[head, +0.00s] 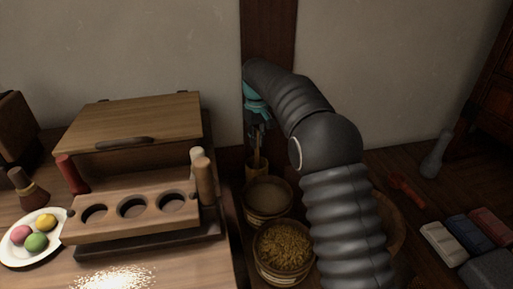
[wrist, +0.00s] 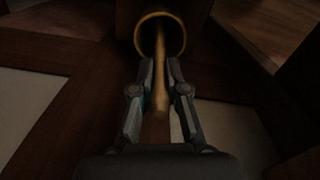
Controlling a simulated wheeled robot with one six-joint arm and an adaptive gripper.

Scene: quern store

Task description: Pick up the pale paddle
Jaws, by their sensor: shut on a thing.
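The pale paddle (wrist: 160,85) runs between my two fingers in the wrist view, its far end inside a round holder with a yellowish rim (wrist: 183,39). My gripper (wrist: 160,66) is shut on the paddle's shaft. In the head view my gripper (head: 258,128) is at the back, by the dark post, with the paddle (head: 257,153) below it. The paddle's lower end is hidden in the small holder (head: 256,170). The wrist view is dark, so its depth in the holder cannot be told.
A tub of pale grain (head: 268,198) and a tub of yellow bits (head: 284,250) stand in front of the holder. A wooden rack with holes (head: 133,190) is at left. A red tool (head: 405,190) and colored blocks lie at right.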

